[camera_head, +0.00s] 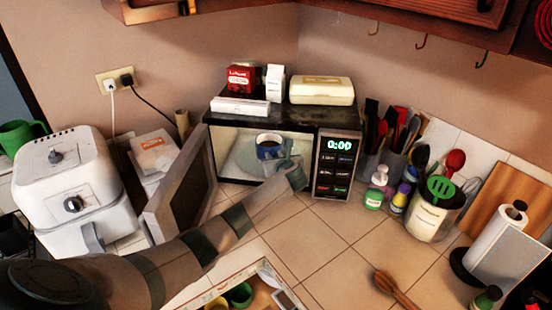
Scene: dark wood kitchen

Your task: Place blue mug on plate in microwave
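The microwave (262,107) stands in the counter corner, with its door (180,190) swung open to the left. The blue mug (268,151) is inside, upright, with dark contents. It appears over the pale round plate (243,158); I cannot tell whether it touches the plate. My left arm reaches in from the lower left, and my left gripper (284,164) is at the microwave opening, right by the mug's lower right side. Its fingertips are small and partly merge with the mug, so their opening and any contact are unclear. My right gripper is out of view.
Boxes (242,79) and a cream container (321,90) sit on the microwave. A white air fryer (75,180) stands left of the door. Utensil holders (430,216) and small bottles stand right. An open drawer (262,297) is below. Counter tiles in front are mostly clear.

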